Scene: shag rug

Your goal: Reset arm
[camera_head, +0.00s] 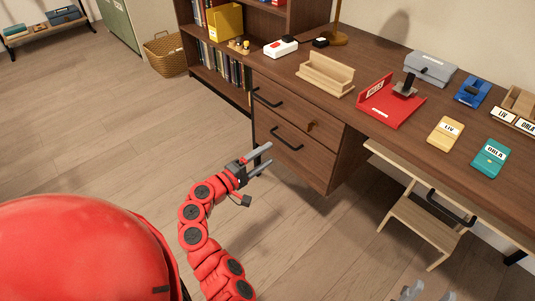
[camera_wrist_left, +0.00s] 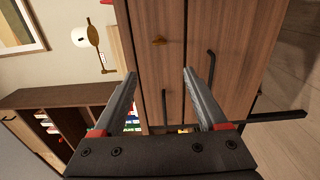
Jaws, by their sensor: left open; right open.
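My left arm is red with black joints and reaches up from the bottom of the head view. Its gripper (camera_head: 266,158) is open and empty, in the air in front of the desk drawers (camera_head: 292,152). In the left wrist view the two grey fingers (camera_wrist_left: 160,73) are spread apart with nothing between them, and the drawer fronts (camera_wrist_left: 172,85) lie beyond. Only the grey tips of my right gripper (camera_head: 424,292) show at the bottom edge of the head view, apart and empty, near a stool.
The wooden desk (camera_head: 350,107) holds a red tray (camera_head: 390,102), a wooden holder (camera_head: 325,74), a yellow box (camera_head: 445,133) and a teal box (camera_head: 490,158). A wooden stool (camera_head: 408,212) stands below its front edge. A bookshelf (camera_head: 233,75) and wicker basket (camera_head: 165,54) stand behind. The left floor is clear.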

